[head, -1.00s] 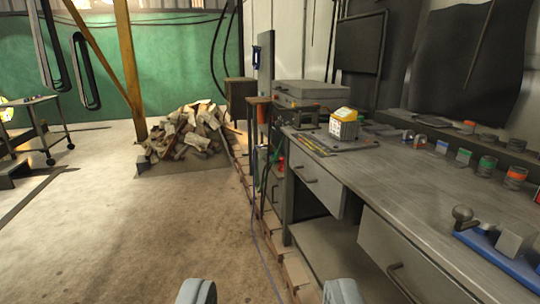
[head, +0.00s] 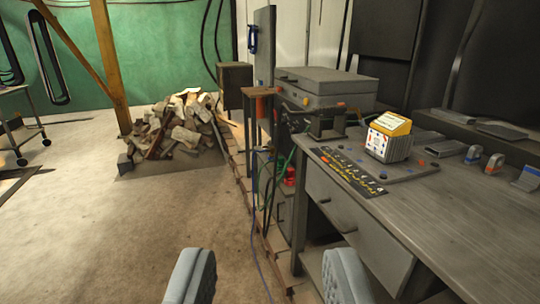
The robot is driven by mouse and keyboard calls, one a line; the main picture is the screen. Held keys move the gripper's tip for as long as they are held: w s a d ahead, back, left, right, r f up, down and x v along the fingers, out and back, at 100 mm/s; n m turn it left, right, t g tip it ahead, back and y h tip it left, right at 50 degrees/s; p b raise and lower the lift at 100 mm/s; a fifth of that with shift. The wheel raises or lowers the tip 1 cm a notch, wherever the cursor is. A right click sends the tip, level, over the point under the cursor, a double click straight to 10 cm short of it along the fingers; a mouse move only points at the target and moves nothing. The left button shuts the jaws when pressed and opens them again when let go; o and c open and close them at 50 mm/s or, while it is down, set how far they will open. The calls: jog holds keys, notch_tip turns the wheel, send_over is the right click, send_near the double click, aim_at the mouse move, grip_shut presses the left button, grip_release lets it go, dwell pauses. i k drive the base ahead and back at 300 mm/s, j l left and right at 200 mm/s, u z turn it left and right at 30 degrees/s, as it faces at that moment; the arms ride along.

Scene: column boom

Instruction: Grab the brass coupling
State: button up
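I cannot make out a brass coupling in the head view; any small part on the bench is too small to tell. My gripper (head: 268,276) shows at the bottom edge with two grey padded fingers wide apart. It is open, with nothing between the fingers. It is over the floor, left of the grey workbench (head: 450,215), and its right finger overlaps the bench front in the picture.
On the bench are a yellow-and-white box (head: 389,138), a dark strip with yellow marks (head: 345,170) and several small coloured clamps along the back. A grey case (head: 325,85) stands behind.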

aim_at(271, 150)
jog(key=i+j, duration=0.15)
jog(key=i, duration=0.35)
jog(key=i+j, duration=0.15)
jog(key=i, duration=0.3)
jog(key=i+j, duration=0.15)
jog(key=i, duration=0.35)
jog(key=i+j+z, duration=0.1)
jog(key=i, duration=0.35)
jog(key=i+j, duration=0.25)
jog(key=i, duration=0.25)
jog(key=i+j, duration=0.15)
jog(key=i, duration=0.3)
